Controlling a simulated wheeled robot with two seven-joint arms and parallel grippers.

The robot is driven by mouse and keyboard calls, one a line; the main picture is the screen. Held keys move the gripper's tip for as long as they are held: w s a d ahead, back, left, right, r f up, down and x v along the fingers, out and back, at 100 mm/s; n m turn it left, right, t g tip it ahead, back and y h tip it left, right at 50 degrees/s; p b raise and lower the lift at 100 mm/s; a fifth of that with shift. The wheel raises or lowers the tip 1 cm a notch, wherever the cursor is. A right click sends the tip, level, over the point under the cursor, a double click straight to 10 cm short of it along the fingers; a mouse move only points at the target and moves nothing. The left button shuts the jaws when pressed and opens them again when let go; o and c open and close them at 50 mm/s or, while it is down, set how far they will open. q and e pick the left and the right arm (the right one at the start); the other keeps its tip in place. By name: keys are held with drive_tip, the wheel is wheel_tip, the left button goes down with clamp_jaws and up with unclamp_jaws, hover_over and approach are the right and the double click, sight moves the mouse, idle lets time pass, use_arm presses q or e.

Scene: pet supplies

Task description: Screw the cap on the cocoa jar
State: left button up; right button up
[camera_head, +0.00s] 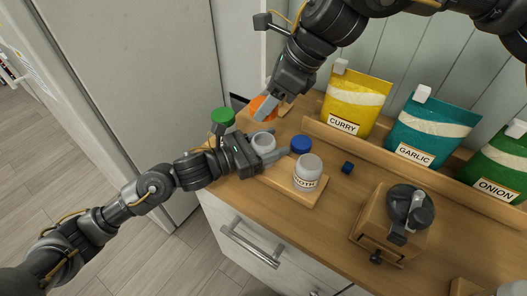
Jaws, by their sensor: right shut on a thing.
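My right gripper (266,106) comes down from the top and is shut on an orange cap (259,104), held behind the jars. My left gripper (276,151) reaches in from the left, its fingers beside a pale jar (263,141) with a round top. The jar's lower part and label are hidden, and whether the fingers press on it is unclear. Another pale jar (308,170) stands to the right of the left fingertips; its small label is hard to read. I cannot tell which jar is the cocoa one.
A blue cap (301,144) and a green cap (222,117) show near the jars. A wooden tray (302,194) lies under the labelled jar. Curry (353,101), garlic (428,134) and onion (503,163) pouches stand behind.

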sight(267, 119)
use_arm(q)
drive_tip(key=c, duration=0.9)
use_arm(e)
drive_tip(key=shift+f, duration=2.5)
drive_tip(key=shift+f, duration=0.1)
drive_tip(key=shift+f, duration=0.75)
use_arm(q)
drive_tip(key=shift+r, duration=0.1)
use_arm(e)
drive_tip(key=shift+f, duration=0.55)
